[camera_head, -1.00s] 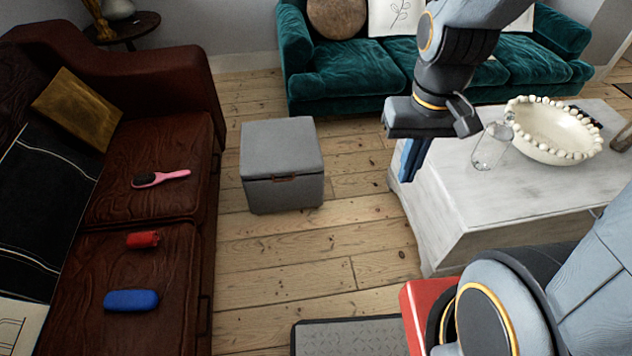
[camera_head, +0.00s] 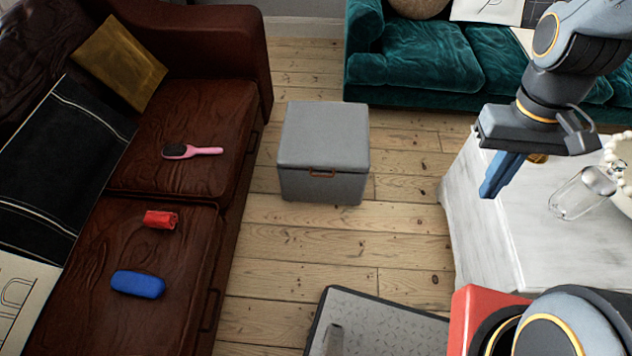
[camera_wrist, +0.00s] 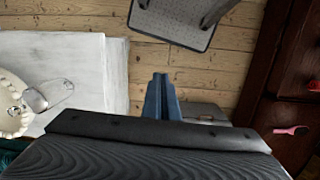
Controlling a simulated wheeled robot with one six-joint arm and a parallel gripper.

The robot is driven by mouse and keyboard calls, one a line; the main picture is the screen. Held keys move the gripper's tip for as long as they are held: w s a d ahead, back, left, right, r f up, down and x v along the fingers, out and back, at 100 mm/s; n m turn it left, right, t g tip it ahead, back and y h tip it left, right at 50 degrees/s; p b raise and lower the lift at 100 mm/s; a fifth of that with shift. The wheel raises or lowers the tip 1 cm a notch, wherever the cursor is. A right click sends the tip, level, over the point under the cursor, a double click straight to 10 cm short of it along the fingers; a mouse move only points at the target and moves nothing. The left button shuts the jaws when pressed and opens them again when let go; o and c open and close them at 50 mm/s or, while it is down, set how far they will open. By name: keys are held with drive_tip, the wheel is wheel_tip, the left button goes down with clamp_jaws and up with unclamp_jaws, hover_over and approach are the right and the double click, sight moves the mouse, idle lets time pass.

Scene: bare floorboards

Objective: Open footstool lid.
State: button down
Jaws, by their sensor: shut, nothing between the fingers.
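The grey footstool (camera_head: 323,150) stands on the floorboards between the brown sofa and the white table. Its lid is closed, and a small brown tab (camera_head: 322,173) shows at its front edge. In the wrist view part of the footstool (camera_wrist: 203,112) shows just right of my fingers, partly hidden behind my gripper body. My gripper (camera_head: 494,190) is shut and empty. It points down in the air by the white table's left edge, right of the footstool and apart from it. My blue fingers also show in the wrist view (camera_wrist: 160,82).
The brown sofa (camera_head: 190,262) on the left holds a pink brush (camera_head: 203,150), a red item (camera_head: 160,219) and a blue case (camera_head: 138,284). The white table (camera_head: 530,245) holds a glass jar (camera_head: 580,195). A teal sofa (camera_head: 430,60) stands behind. Floor before the footstool is clear.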

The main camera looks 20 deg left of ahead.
wheel_tip(320, 180, down, 18)
drive_tip(key=w+n+g+h+b, duration=0.1)
drive_tip(key=w+n+h+b, duration=0.1)
drive_tip(key=n+h+b, duration=0.9)
drive_tip(key=w+a+f+n+t+b, duration=0.3)
drive_tip(key=w+f+n+t+b, duration=0.1)
drive_tip(key=w+f+b, duration=0.3)
drive_tip(key=w+a+f+n+t+b, duration=0.3)
drive_tip(key=w+f+n+t+b, duration=0.15)
drive_tip(key=f+b, duration=0.35)
drive_tip(key=w+a+f+n+t+y+b, duration=0.2)
drive_tip(key=w+a+f+n+t+b, duration=0.15)
drive_tip(key=a+f+t+b, duration=0.35)
drive_tip(key=w+a+f+n+t+y+b, duration=0.25)
drive_tip(key=a+f+n+b, duration=0.3)
drive_tip(key=a, duration=0.35)
drive_tip(key=s+a+f+n+t+y+b, duration=0.1)
drive_tip(key=s+a+f+n+y+b, duration=0.25)
drive_tip(key=a+f+y, duration=0.35)
drive_tip(key=s+a+f+n+t+y+b, duration=0.1)
drive_tip(key=s+a+f+n+y+b, duration=0.1)
drive_tip(key=a+f+n+y+b, duration=0.45)
drive_tip(key=w+a+r+m+h+b, duration=0.1)
drive_tip(key=w+a+r+b, duration=0.3)
drive_tip(key=w, duration=0.6)
drive_tip(key=shift+a+h+b, duration=0.4)
drive_tip(key=shift+a, duration=0.15)
